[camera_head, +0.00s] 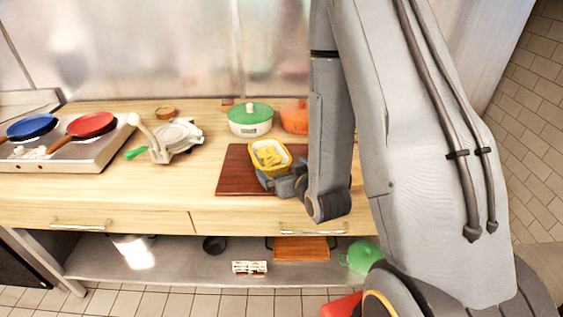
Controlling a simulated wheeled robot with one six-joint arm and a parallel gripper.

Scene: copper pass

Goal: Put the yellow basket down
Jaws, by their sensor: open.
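The yellow basket (281,147) sits upright on a dark red-brown board (232,172) on the wooden counter, with pale yellow pieces inside it. My gripper (270,180) is at the near side of the basket, low over the board, and its jaws are open. The arm comes down from the right, just beside the basket. The fingertips are small and partly hidden, so I cannot tell whether they touch the basket.
A green-lidded pot (250,118) and an orange pot (294,117) stand behind the board. A grey press-like utensil (176,138) and a stove with a blue pan (31,127) and a red pan (91,124) are to the left. Counter (180,190) between is clear.

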